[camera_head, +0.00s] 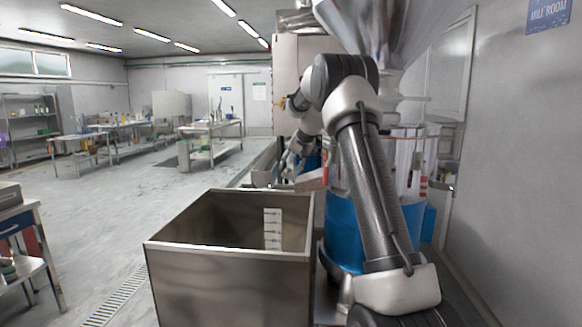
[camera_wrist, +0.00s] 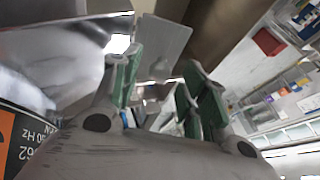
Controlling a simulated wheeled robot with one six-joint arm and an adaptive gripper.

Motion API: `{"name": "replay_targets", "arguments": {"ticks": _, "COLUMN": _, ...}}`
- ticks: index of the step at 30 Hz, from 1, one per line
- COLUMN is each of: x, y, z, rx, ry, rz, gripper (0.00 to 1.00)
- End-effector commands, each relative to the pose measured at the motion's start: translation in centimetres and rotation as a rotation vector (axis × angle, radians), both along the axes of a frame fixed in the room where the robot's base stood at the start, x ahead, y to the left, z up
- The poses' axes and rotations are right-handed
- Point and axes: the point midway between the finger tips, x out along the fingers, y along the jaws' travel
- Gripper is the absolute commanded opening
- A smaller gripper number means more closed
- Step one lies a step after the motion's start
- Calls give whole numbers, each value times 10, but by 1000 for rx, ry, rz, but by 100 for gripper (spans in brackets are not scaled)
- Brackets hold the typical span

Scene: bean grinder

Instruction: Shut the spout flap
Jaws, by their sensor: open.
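In the wrist view my gripper (camera_wrist: 160,85) is open, with its green-padded fingers spread apart. A flat grey metal plate (camera_wrist: 164,42), which looks like the spout flap, stands tilted just beyond and between the fingertips. I cannot tell whether a finger touches it. Shiny metal of the machine (camera_wrist: 50,62) lies to the left of the fingers. In the head view the grinder (camera_head: 343,232) with its blue lower body stands behind my arm. A slanted metal piece (camera_head: 312,180), perhaps the spout, sticks out left above the bin. My arm hides much of this area, and the fingertips are not clear there.
A large open steel bin (camera_head: 225,285) stands in front, left of the grinder, with a white scale label (camera_head: 272,228) inside. A grey wall (camera_head: 510,160) closes off the right. The floor (camera_head: 100,215) to the left is mostly clear, with a steel table (camera_head: 210,128) farther back.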

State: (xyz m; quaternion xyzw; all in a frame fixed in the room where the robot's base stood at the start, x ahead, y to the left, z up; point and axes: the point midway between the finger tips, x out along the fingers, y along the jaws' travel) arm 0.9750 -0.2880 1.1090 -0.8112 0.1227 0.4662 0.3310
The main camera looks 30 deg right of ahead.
Motion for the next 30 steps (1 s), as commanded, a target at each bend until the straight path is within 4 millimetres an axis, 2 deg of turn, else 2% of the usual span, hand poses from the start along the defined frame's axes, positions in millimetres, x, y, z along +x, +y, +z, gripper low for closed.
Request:
{"name": "replay_targets", "arguments": {"ticks": 8, "x": 1, "y": 0, "z": -2, "rx": -1, "ry": -1, "rz": 0, "gripper": 44}}
{"name": "replay_targets", "arguments": {"ticks": 15, "x": 1, "y": 0, "z": -2, "rx": 0, "ry": 0, "rz": 0, "gripper": 2}}
{"name": "replay_targets", "arguments": {"ticks": 16, "x": 1, "y": 0, "z": -2, "rx": 0, "ry": 0, "rz": 0, "gripper": 0}}
{"name": "replay_targets", "arguments": {"ticks": 30, "x": 4, "y": 7, "z": -3, "rx": -80, "ry": 53, "rz": 4, "gripper": 0}}
